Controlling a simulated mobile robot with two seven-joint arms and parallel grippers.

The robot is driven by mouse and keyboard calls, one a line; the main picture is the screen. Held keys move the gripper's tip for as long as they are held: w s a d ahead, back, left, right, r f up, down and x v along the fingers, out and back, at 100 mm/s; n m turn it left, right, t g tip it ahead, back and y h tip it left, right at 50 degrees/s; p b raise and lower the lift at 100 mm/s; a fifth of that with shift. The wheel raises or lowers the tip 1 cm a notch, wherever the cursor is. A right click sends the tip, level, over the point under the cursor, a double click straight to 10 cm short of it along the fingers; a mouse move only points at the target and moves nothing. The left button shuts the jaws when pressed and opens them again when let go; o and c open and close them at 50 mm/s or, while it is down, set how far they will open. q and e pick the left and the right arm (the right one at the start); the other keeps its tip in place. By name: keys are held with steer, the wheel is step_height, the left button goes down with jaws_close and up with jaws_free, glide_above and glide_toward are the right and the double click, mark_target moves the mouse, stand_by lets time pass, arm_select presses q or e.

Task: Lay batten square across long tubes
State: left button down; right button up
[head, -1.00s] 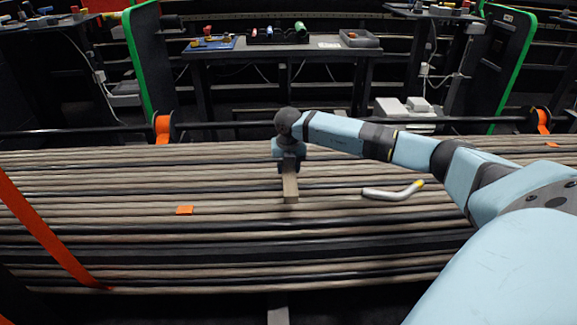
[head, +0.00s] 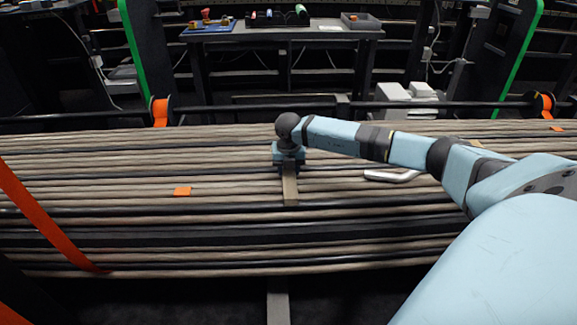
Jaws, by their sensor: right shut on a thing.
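The long tubes (head: 120,215) lie side by side in a wide bundle that runs left to right across the head view. The batten (head: 290,190) is a short wooden bar near the middle of the bundle. It points toward me, roughly crosswise to the tubes. My right gripper (head: 288,168) is shut on the batten's far part, which the gripper hides. I cannot tell whether the batten touches the tubes. My left gripper is not in view.
An orange tag (head: 182,191) lies to the left. An orange strap (head: 45,230) crosses the left end. A workbench (head: 285,36) stands behind.

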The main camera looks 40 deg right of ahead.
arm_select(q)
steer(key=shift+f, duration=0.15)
arm_select(e)
steer(key=shift+f, duration=0.1)
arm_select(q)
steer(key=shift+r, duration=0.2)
arm_select(e)
steer(key=o, duration=1.1)
arm_select(q)
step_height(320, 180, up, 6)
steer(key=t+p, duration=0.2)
steer(key=p, duration=0.2)
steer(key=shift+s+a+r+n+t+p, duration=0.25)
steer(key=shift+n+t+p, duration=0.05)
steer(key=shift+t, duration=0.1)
arm_select(e)
steer(key=r, duration=0.4)
steer(key=s+r, duration=0.1)
steer(key=r, duration=0.4)
steer(key=a+r, duration=0.1)
steer(key=r, duration=0.3)
steer(key=shift+s+r, duration=0.2)
steer(key=shift+r, duration=0.15)
steer(key=shift+a, duration=0.1)
